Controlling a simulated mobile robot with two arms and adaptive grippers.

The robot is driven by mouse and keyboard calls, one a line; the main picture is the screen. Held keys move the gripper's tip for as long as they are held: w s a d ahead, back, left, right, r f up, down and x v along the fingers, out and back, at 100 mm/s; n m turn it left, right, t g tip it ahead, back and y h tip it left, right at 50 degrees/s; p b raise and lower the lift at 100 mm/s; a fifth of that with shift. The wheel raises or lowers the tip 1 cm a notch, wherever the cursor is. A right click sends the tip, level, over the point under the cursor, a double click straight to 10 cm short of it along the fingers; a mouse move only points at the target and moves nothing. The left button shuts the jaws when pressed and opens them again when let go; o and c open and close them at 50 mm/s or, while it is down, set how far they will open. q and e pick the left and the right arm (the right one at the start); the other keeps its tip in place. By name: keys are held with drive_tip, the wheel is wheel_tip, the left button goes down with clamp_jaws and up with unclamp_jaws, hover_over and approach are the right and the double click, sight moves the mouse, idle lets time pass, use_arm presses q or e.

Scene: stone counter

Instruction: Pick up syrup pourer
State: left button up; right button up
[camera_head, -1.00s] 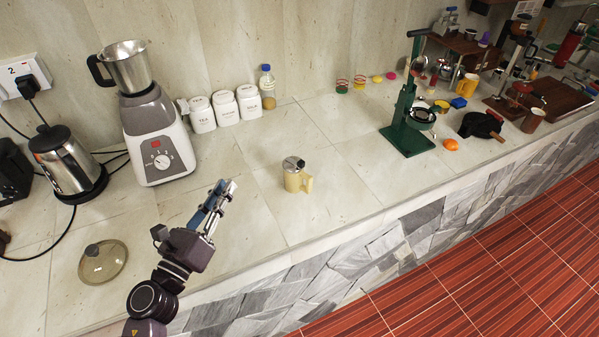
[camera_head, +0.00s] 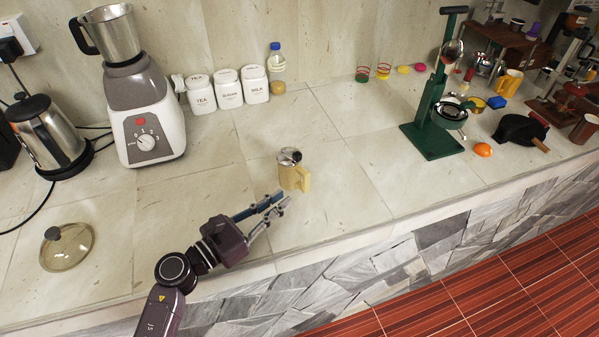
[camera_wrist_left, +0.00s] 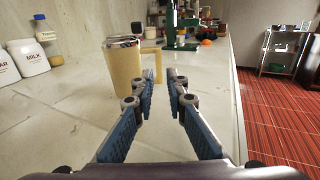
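The syrup pourer (camera_head: 291,176) is a cream-yellow jug with a metal top and a handle on its right side. It stands upright on the stone counter. In the left wrist view the pourer (camera_wrist_left: 123,72) stands ahead and left of centre, with its handle to the right. My left gripper (camera_head: 283,200) is just in front of the pourer and slightly left of it, low over the counter. Its two blue-padded fingers (camera_wrist_left: 161,76) are apart with nothing between them. My right gripper does not show.
White canisters (camera_head: 228,89) and a bottle (camera_head: 277,68) stand by the wall. A blender (camera_head: 143,110) and kettle (camera_head: 50,135) are at left, with a glass lid (camera_head: 66,248) in front. A green press (camera_head: 433,125) stands at right. The counter around the pourer is clear.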

sight(303, 182)
use_arm(q)
drive_tip(key=shift+w+d+f, duration=0.25)
drive_tip(key=shift+d, duration=0.05)
drive_tip(key=shift+r+p+x, duration=0.25)
drive_tip(key=shift+p+x, duration=0.3)
drive_tip(key=shift+x, duration=0.6)
drive_tip(key=p+x, duration=0.1)
drive_tip(key=x, duration=0.3)
drive_tip(key=shift+w+p, duration=0.15)
drive_tip(key=shift+p, duration=0.15)
drive_tip(key=shift+w+d+f, duration=0.1)
drive_tip(key=shift+w+d, duration=0.15)
drive_tip(key=shift+d, duration=0.1)
clamp_jaws()
drive_tip(key=shift+r, duration=0.25)
